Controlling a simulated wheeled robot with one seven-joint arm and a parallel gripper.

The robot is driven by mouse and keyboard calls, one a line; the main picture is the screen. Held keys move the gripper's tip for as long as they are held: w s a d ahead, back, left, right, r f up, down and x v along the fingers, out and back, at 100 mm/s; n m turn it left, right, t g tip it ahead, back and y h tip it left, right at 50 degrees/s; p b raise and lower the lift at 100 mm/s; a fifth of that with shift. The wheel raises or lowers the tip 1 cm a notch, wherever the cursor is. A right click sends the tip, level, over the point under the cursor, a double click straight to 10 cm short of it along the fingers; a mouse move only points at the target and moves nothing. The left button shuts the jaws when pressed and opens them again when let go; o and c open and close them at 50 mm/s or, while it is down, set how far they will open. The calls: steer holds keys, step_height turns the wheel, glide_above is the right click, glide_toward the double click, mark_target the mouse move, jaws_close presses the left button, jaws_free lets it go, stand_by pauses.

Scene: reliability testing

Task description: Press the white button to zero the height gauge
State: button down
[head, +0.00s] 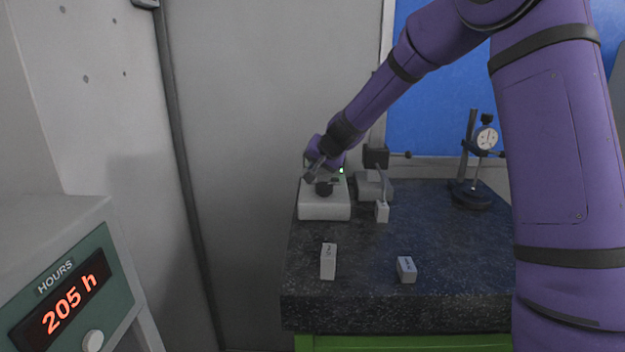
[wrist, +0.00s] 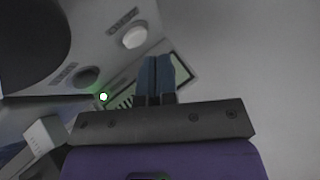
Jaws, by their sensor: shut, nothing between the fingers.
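In the wrist view, a round white button (wrist: 135,37) sits on a pale grey panel, beside a small dark label. A dark round button (wrist: 87,77) with its own label is lower left of it, near a lit green lamp (wrist: 103,97). My gripper (wrist: 157,62) is shut and empty. Its blue-grey fingertips appear just below and right of the white button, apart from it in the picture; their distance in depth cannot be told. The fingers partly cover a display (wrist: 181,70). In the head view, my gripper (head: 316,168) is over the white-based device (head: 325,208); the white button cannot be made out there.
A grey device (head: 372,187) stands close right of my gripper. A dial gauge on a stand (head: 486,140) is farther right. An hours panel (head: 70,290) is at left.

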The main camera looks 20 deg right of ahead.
steer(key=shift+f, duration=0.15)
stand_by(0.4)
steer(key=shift+f, duration=0.25)
steer(key=shift+f, duration=0.4)
stand_by(0.7)
steer(key=shift+r, duration=0.8)
steer(key=shift+a+r, duration=0.1)
steer(key=shift+r, duration=2.45)
steer(key=shift+s, duration=0.1)
